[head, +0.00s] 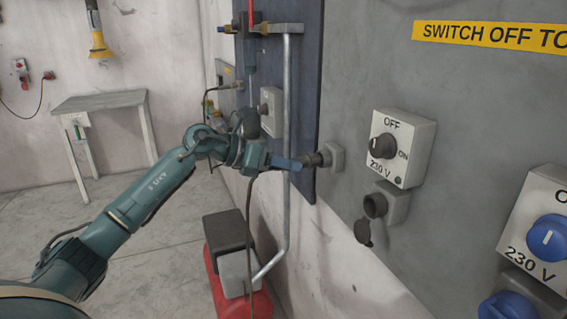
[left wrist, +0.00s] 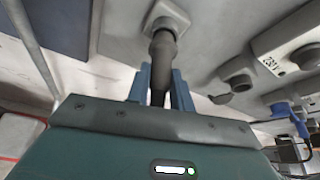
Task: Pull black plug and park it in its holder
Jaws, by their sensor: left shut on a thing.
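The black plug (head: 316,159) is between the blue fingers of my left gripper (head: 298,164), which is shut on it. The plug points at the grey round holder (head: 335,157) on the wall panel, and its front end meets it. In the left wrist view the plug (left wrist: 162,55) lines up with the holder's ring (left wrist: 166,14); how deep it sits is hidden. The black socket (head: 375,206) under the 230 V switch box (head: 402,148) is empty, its lid (head: 363,233) hanging down. My right gripper is not in view.
A vertical metal pipe (head: 287,110) runs close by my left gripper. A dark cable (head: 249,215) hangs beneath the gripper. A red container (head: 238,298) stands below. A switch with a blue knob (head: 547,238) is at the right. Open floor lies left.

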